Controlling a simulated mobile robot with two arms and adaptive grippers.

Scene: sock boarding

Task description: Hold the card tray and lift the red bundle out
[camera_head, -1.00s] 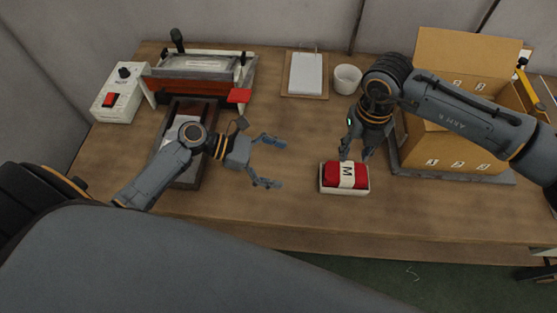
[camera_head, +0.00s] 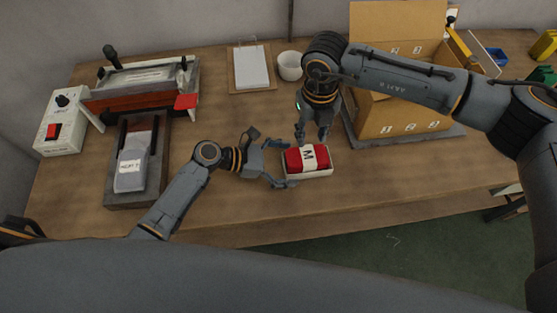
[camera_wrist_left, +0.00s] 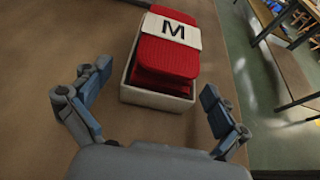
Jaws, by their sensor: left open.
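The card tray (camera_head: 320,174) is a small white open box on the table's front middle. The red bundle (camera_head: 294,160) lies in it, wrapped with a white band marked M. In the left wrist view the bundle (camera_wrist_left: 166,57) stands above the rim of the tray (camera_wrist_left: 155,98). My left gripper (camera_head: 286,165) is open at the tray's left end, its fingers spread towards the tray's long sides; contact cannot be told. My right gripper (camera_head: 312,137) points down just behind the bundle, with a gap between its fingers; its tips are partly hidden.
A cardboard box (camera_head: 402,115) stands behind right on a grey base. A dark tray with a grey board (camera_head: 131,170) and a press (camera_head: 143,82) are on the left. The table between is clear.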

